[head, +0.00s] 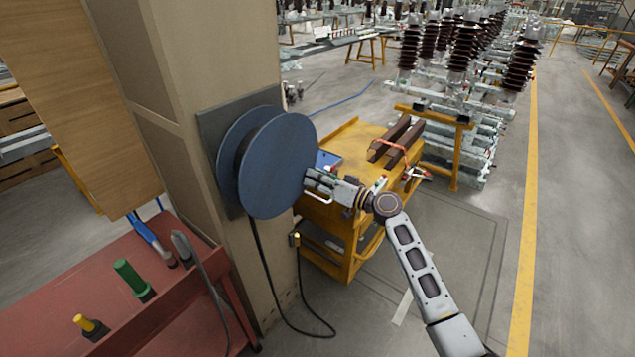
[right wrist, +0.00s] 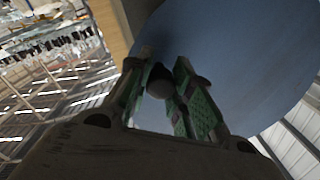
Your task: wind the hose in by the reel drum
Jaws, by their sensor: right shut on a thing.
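The blue reel drum (head: 275,165) is mounted on a grey plate on the side of a beige pillar. The black hose (head: 268,272) hangs from the drum, loops near the floor and rises to a yellow-tipped end (head: 297,238) by the yellow cart. My right gripper (head: 311,180) is at the right part of the drum's face. In the right wrist view its green-padded fingers (right wrist: 163,88) are shut around a dark round knob (right wrist: 159,82) in front of the blue disc. The fingers hide part of the knob. My left gripper is not in view.
A yellow cart (head: 345,220) with brown bars stands just behind my right gripper. A red table (head: 130,300) with green and yellow handled tools is at lower left. Insulator stacks (head: 462,45) stand at the back right. Floor right of my arm is clear.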

